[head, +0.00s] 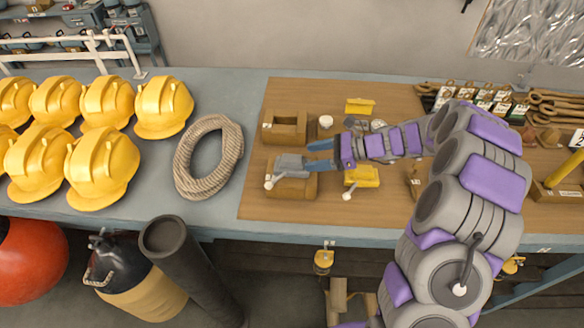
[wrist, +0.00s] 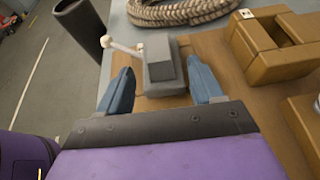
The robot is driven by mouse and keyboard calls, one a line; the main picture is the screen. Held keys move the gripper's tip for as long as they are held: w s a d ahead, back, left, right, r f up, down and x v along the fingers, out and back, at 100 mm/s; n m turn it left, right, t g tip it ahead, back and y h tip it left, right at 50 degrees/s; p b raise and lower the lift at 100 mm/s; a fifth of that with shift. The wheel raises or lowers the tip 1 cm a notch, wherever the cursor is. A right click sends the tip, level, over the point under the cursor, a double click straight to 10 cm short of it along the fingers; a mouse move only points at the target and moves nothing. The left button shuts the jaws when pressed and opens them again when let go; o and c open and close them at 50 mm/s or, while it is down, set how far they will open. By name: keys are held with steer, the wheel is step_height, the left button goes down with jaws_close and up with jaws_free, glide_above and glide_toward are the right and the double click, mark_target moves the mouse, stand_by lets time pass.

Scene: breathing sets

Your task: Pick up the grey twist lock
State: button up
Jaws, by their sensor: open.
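The grey twist lock (head: 289,164) sits on a brown wooden block (head: 296,188) near the front edge of the bench, its white-knobbed lever pointing front left. In the wrist view the grey twist lock (wrist: 162,66) stands between and just beyond the two blue fingertips, with its lever to the left. My gripper (head: 312,155) reaches in from the right with its blue fingers at the lock. In the wrist view my gripper (wrist: 162,88) is open, one finger on each side of the lock. I cannot tell whether either finger touches it.
An empty wooden holder (head: 286,127) stands behind the lock. A yellow lock (head: 362,176) with a white-knobbed lever is to the right, another yellow piece (head: 360,106) farther back. A coiled rope (head: 208,157) and yellow helmets (head: 103,168) lie left. A dark tube (head: 188,268) stands before the bench.

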mark_target(303, 159)
steer(key=shift+b+x, duration=0.75)
steer(key=shift+x, duration=2.1)
steer(key=shift+c, duration=0.2)
jaws_close()
